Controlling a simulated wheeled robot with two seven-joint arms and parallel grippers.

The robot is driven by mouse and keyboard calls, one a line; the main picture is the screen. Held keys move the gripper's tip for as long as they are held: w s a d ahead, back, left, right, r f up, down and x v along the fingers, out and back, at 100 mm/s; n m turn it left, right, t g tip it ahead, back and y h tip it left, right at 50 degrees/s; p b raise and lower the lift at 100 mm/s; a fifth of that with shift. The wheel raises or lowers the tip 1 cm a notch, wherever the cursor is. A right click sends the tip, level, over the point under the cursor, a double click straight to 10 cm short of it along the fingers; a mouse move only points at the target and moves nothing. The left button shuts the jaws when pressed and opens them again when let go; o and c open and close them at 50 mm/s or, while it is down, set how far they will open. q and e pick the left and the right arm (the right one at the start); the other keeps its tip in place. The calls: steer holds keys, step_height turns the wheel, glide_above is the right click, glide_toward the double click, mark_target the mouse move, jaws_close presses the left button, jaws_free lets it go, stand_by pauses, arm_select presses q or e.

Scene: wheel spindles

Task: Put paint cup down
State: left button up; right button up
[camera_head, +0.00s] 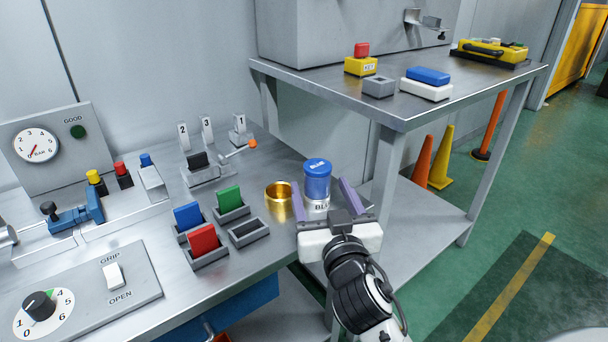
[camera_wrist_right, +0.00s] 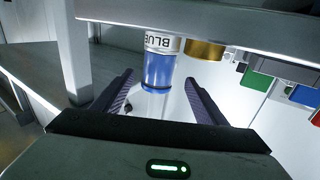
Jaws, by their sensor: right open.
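The paint cup (camera_head: 317,185) is blue with a white label reading BLUE near its foot. It stands upright at the right end of the metal bench (camera_head: 262,263). My right gripper (camera_head: 320,187) is open, with one purple finger on each side of the cup. In the right wrist view the cup (camera_wrist_right: 159,68) appears upside down, between and beyond the open fingertips (camera_wrist_right: 158,82). Gaps show on both sides of it there. The cup's lower front is partly hidden by my gripper in the head view. My left gripper is not in view.
A gold ring-like cup (camera_head: 278,197) stands just left of the paint cup. Blue (camera_head: 188,216), red (camera_head: 203,240) and green (camera_head: 230,199) blocks sit in grey holders, beside an empty-looking holder (camera_head: 248,231). A higher table (camera_head: 400,107) stands behind to the right.

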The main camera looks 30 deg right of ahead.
mark_target(320, 184)
steer(key=x, duration=0.3)
steer(key=shift+w+d, duration=0.2)
steer(key=shift+d, duration=0.05)
steer(key=shift+b+x, duration=0.4)
steer(key=shift+x, duration=2.45)
steer(key=shift+f, duration=0.15)
